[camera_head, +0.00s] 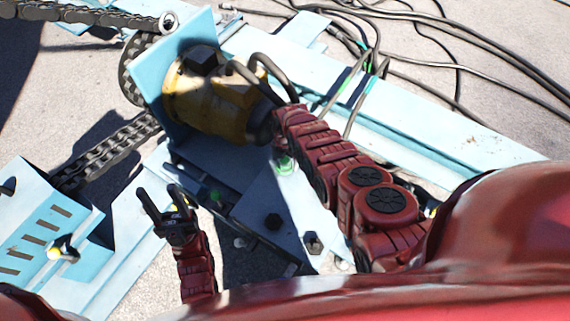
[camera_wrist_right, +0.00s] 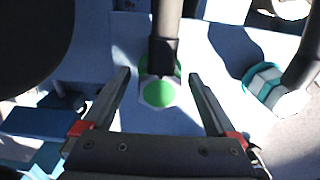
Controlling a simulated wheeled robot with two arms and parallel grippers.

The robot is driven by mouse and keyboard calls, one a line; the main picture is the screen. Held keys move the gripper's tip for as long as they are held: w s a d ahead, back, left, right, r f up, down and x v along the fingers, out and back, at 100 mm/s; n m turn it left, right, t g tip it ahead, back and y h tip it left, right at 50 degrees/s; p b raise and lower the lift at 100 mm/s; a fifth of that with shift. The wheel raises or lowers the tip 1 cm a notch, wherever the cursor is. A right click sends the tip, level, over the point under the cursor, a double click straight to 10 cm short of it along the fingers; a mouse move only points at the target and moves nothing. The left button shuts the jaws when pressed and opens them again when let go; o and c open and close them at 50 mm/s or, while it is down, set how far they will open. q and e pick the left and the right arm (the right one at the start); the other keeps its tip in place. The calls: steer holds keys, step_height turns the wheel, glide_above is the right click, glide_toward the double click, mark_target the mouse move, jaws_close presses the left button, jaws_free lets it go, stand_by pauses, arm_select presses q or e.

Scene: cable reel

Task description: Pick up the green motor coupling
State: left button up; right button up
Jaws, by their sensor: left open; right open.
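The green motor coupling (camera_wrist_right: 160,94) shows in the right wrist view as a hexagonal end with a bright green face, on a dark hose. My right gripper (camera_wrist_right: 160,75) is open, with one finger on each side of the coupling and visible gaps to both. In the head view my right arm reaches to the yellow motor (camera_head: 213,100), and its fingers cannot be made out there. A green spot (camera_head: 285,164) shows just below that arm; I cannot tell if it is the same coupling. My left gripper (camera_head: 158,192) is open and empty at lower left.
A second fitting with a teal ring (camera_wrist_right: 268,86) sits right of the gripper in the wrist view. Dark hoses (camera_head: 271,72) arch from the motor beside my right arm. A chain (camera_head: 110,150) and light-blue frame beams (camera_head: 425,135) surround the motor. Loose cables (camera_head: 455,65) lie at upper right.

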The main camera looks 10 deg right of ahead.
steer(key=shift+w, duration=0.1)
steer(key=shift+c, duration=0.7)
jaws_close()
steer(key=shift+r+p, duration=0.2)
steer(key=shift+p, duration=0.1)
